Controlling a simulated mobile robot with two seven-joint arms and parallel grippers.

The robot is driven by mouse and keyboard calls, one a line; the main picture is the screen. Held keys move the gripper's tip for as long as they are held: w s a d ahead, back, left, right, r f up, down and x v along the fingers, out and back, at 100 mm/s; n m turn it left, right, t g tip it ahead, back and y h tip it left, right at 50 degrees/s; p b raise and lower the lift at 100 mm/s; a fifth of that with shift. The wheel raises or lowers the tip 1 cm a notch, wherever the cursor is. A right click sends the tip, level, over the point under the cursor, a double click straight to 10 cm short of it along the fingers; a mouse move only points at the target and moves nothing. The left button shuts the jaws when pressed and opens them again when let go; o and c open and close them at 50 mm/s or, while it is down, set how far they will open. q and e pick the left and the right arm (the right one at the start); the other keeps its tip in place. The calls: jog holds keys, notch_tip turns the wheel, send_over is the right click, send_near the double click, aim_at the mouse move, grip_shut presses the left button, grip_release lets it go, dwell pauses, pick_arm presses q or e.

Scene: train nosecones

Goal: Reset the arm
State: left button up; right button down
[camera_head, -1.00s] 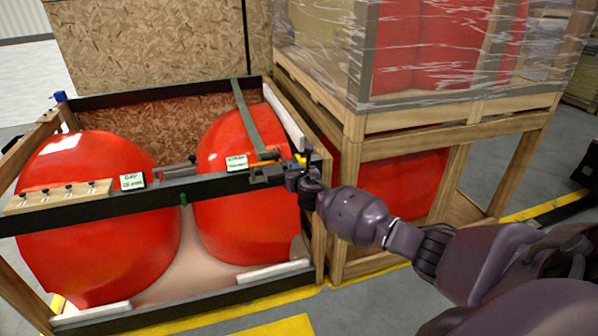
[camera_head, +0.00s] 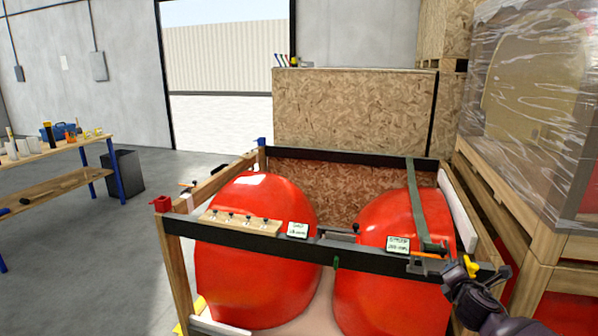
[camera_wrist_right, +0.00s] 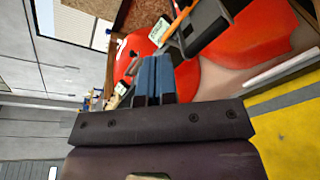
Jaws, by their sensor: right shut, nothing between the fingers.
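My right gripper (camera_head: 462,284) is at the lower right of the head view, by the right end of the crate's dark front rail (camera_head: 340,253). In the wrist view its bluish fingers (camera_wrist_right: 153,78) are together with nothing between them. A grey block with an orange piece (camera_wrist_right: 180,22) shows just beyond the fingertips; I cannot tell whether they touch. A small yellow piece (camera_head: 471,266) shows beside the gripper. My left gripper is out of view.
The wooden crate holds two red nosecones (camera_head: 255,260), with a green strap (camera_head: 417,205) over the right one. A wrapped crate (camera_head: 530,110) stands close on the right.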

jog(key=s+a+f+m+y+b, duration=0.1)
jog(key=s+a+f+m+y, duration=0.5)
jog(key=s+a+m, duration=0.75)
jog(key=s+f+m+g+h+b, duration=0.1)
jog(key=s+f+m+g, duration=0.1)
jog(key=s+f+m, duration=0.2)
jog(key=s+f+m+g+h, duration=0.1)
jog(key=s+f+m, duration=0.4)
jog(key=s, duration=1.6)
notch_tip(320, 180, down, 5)
jog(key=shift+s+d+f+g+h+b, duration=0.2)
jog(key=shift+g+h+b, duration=0.2)
jog(key=shift+h, duration=0.1)
jog(key=shift+m, duration=0.25)
